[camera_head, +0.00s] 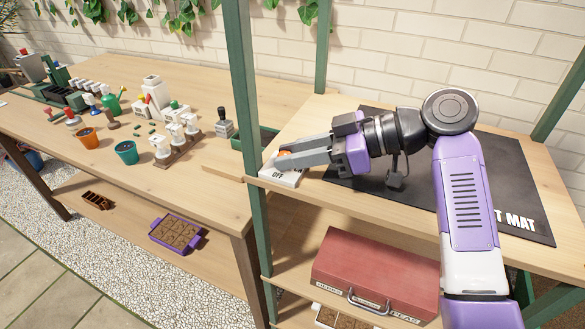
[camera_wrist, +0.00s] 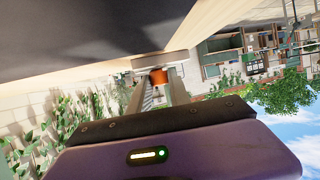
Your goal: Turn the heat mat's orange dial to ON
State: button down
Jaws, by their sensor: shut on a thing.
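The orange dial (camera_head: 284,153) sits on a small white control box (camera_head: 284,177) marked OFF at the shelf's front left corner. My gripper (camera_head: 282,158) is shut on the dial, with its fingers reaching in from the right and hiding most of it. In the wrist view the orange dial (camera_wrist: 158,77) shows between the fingertips, against the white box (camera_wrist: 160,58). The black heat mat (camera_head: 345,172) lies on the shelf to the right, partly under my arm. The dial's pointer and any ON label cannot be made out.
A green post (camera_head: 252,120) stands just left of the control box. A red box (camera_head: 375,275) sits on the shelf below. The long table (camera_head: 225,180) at the left holds pots, bottles and stamps.

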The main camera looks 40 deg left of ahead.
jog(key=shift+w+f+n+g+h+b, duration=0.15)
jog(key=shift+n+g+h+b, duration=0.65)
jog(key=shift+n+g+b, duration=0.4)
jog(key=shift+a+n+g+h+b, duration=0.1)
jog(key=shift+n+g+h+b, duration=0.3)
jog(key=shift+n+h+b, duration=0.15)
jog(key=c, duration=1.5)
grip_release()
